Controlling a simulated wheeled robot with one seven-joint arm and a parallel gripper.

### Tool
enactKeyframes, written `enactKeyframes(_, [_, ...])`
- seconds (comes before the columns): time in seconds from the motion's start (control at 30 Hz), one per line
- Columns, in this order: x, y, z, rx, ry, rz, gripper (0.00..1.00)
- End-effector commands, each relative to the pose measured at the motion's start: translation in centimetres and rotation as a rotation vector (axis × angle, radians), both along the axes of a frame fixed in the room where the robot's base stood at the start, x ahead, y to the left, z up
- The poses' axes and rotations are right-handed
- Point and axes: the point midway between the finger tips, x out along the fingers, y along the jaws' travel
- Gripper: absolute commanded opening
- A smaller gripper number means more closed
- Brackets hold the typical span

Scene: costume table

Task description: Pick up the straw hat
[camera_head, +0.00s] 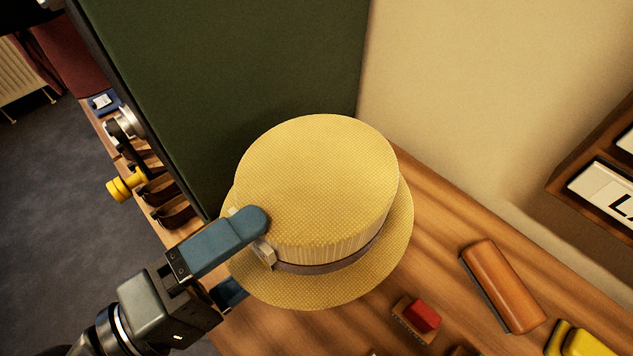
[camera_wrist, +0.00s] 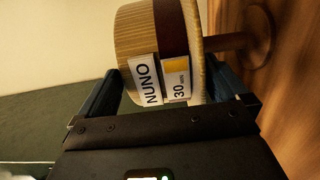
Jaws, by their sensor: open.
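The straw hat (camera_head: 320,170) is pale yellow and flat-crowned, with a dark brown band and a wide brim. It sits on a wooden stand (camera_wrist: 262,38), which shows in the wrist view and is hidden in the head view. My gripper (camera_head: 247,255) is open at the hat's near left side. One blue finger lies over the crown's edge; the other is low by the brim, mostly hidden. In the wrist view the hat (camera_wrist: 137,35) stands between the two fingers. Labels reading "NUNO" (camera_wrist: 146,80) and "30" (camera_wrist: 177,78) are on it. I cannot tell whether the fingers touch it.
A dark green panel (camera_head: 230,70) rises close behind the hat. On the wooden table (camera_head: 440,220) at right lie a brown case (camera_head: 500,285), a red-topped brush-like block (camera_head: 418,318) and a yellow item (camera_head: 578,340). Eyewear and a yellow object (camera_head: 125,186) are left of the panel.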

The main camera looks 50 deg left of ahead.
Motion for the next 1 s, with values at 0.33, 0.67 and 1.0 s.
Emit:
enactKeyframes(0.33, [-0.05,0.01,-0.06,-0.001,0.001,0.0,0.81])
enactKeyframes(0.67, [-0.09,0.0,-0.18,-0.003,0.003,0.001,0.49])
enactKeyframes(1.0, [-0.12,0.01,0.04,-0.003,0.004,0.001,0.48])
